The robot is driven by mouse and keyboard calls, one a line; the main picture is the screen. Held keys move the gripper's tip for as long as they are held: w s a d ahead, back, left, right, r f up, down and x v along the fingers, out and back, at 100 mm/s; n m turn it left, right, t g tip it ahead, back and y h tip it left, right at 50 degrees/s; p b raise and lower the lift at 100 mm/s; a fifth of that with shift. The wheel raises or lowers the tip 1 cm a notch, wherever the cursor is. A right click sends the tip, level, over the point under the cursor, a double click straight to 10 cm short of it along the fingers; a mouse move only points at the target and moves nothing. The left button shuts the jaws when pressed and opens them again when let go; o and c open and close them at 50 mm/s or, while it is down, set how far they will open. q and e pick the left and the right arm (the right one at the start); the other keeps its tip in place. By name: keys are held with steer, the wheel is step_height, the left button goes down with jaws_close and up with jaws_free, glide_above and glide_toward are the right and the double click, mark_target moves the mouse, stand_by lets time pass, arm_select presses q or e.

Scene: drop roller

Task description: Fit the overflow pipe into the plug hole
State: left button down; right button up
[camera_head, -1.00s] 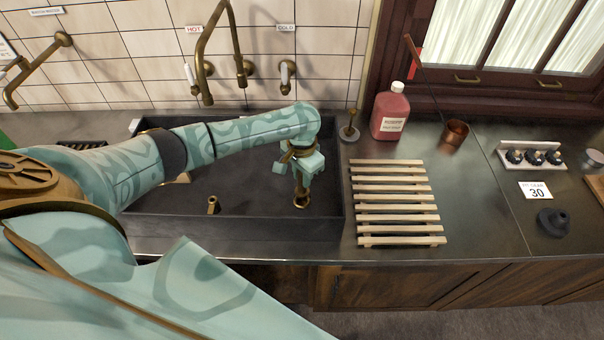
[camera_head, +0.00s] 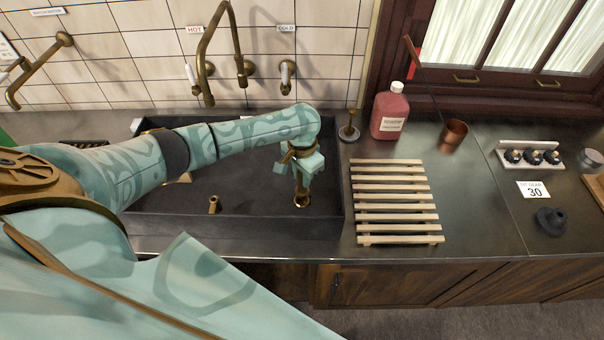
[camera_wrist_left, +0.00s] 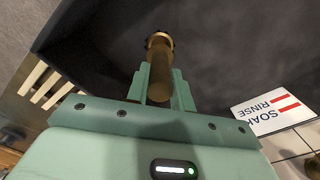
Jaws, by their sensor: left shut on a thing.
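My left gripper (camera_head: 304,168) is over the right part of the dark sink, pointing down. It is shut on the brass overflow pipe (camera_wrist_left: 159,78), which stands out between its fingers in the left wrist view. In the head view the pipe's lower part (camera_head: 302,190) shows below the fingers. A wider brass ring (camera_head: 302,202) surrounds the pipe's lower end near the sink floor; I cannot tell whether it is the plug hole's rim or how far the pipe is in. My right gripper is not in view.
The dark sink (camera_head: 250,228) has raised walls around the gripper. A short brass fitting (camera_head: 214,204) stands in it to the left. A brass tap (camera_head: 206,75) hangs over the back. A slatted wooden rack (camera_head: 398,204) and a pink bottle (camera_head: 389,112) are on the right.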

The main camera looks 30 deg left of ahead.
arm_select(q)
steer(key=shift+f, duration=0.95)
steer(key=shift+f, duration=1.3)
stand_by(1.4)
steer(key=shift+f+p, duration=0.1)
steer(key=shift+p, duration=0.25)
stand_by(0.6)
jaws_free()
stand_by(0.3)
stand_by(0.5)
steer(key=shift+r+p, duration=3.5)
steer(key=shift+p, duration=0.75)
